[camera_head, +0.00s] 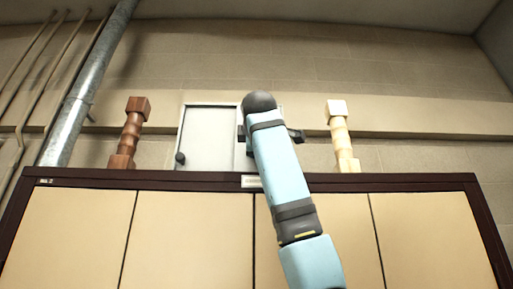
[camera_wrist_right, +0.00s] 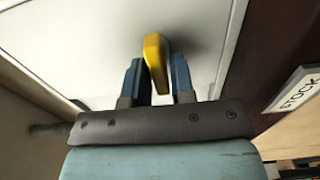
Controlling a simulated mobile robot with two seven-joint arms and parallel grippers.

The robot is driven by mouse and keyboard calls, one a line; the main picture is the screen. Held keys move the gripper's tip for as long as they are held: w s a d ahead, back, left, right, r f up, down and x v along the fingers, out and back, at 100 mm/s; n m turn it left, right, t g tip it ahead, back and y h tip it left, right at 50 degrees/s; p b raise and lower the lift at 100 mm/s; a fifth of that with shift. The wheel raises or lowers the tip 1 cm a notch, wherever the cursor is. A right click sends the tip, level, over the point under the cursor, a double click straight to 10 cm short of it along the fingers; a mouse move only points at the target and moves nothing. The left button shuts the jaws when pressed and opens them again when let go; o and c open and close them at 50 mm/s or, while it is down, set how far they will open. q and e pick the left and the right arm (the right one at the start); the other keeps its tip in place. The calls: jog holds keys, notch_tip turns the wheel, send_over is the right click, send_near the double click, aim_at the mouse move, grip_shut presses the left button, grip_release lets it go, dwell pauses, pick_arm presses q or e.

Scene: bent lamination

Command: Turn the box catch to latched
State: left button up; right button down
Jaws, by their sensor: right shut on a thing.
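A pale grey box (camera_head: 208,140) with a flat door stands on the ledge above the wooden cabinet in the head view. A dark knob (camera_head: 180,158) shows at its left edge. In the right wrist view, a yellow catch (camera_wrist_right: 154,58) stands out from the pale door (camera_wrist_right: 85,45). My right gripper (camera_wrist_right: 157,75) has one finger on each side of the catch and is shut on it. In the head view my right arm (camera_head: 278,170) hides the catch and the box's right part. My left gripper is not in view.
A brown turned post (camera_head: 130,135) stands left of the box and a cream one (camera_head: 341,138) right of it, both on the cabinet top. The cabinet's dark frame (camera_head: 100,178) runs below. A STOCK label (camera_wrist_right: 296,88) is close to the right of my gripper.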

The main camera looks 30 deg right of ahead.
dwell(0.5)
jog(key=c, duration=1.1)
grip_release()
jog(key=shift+s+a, duration=0.1)
jog(key=shift+s+a+f+b, duration=0.1)
jog(key=shift+s+a+b, duration=0.1)
jog(key=shift+s+b, duration=0.15)
jog(key=b+v, duration=0.4)
jog(key=v, duration=0.9)
